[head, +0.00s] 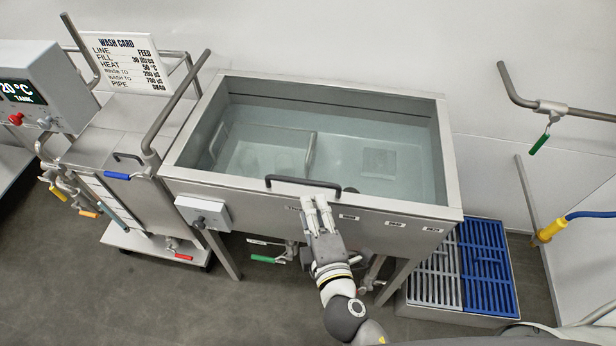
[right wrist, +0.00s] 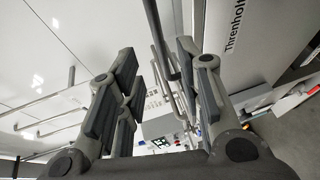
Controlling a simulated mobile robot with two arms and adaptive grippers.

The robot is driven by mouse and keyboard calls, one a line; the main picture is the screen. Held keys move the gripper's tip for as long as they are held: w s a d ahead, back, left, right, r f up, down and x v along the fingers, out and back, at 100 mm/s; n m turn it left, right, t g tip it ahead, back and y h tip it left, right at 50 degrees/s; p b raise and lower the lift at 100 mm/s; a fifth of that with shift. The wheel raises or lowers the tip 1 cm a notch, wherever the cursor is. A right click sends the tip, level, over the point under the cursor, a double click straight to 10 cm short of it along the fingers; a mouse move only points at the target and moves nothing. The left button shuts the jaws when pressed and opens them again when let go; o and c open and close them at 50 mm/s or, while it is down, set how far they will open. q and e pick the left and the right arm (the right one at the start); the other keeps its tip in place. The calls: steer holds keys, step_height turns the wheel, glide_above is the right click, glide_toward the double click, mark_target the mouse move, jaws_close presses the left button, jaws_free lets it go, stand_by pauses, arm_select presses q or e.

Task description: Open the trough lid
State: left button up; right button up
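The trough (head: 330,200) is a steel tank in the middle of the head view, with pale water and a divider visible inside. A black bar handle (head: 303,182) stands at its front rim. I cannot tell whether a clear lid covers the opening. My right gripper (head: 317,204) is at the front wall, close to the handle's right end. In the right wrist view its two fingers (right wrist: 155,75) are apart, and a dark bar (right wrist: 162,40), apparently the handle, shows between them. Contact is not clear. My left gripper is out of view.
A smaller steel unit (head: 115,165) with pipes and coloured valve levers stands at the left, beside a wash card (head: 125,62). A small control box (head: 203,212) is on the trough's front left. A blue grate (head: 487,268) lies at the right. Floor at the front left is clear.

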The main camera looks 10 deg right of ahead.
mark_target(305, 182)
steer(key=w, duration=0.2)
steer(key=w+f+p, duration=0.1)
steer(key=w, duration=0.2)
steer(key=w+p, duration=0.1)
steer(key=w, duration=0.2)
steer(key=shift+a+f, duration=0.2)
steer(key=shift+a, duration=0.15)
steer(key=shift+w+f, duration=0.2)
steer(key=shift+w, duration=0.6)
steer(key=shift+c, duration=0.4)
jaws_close()
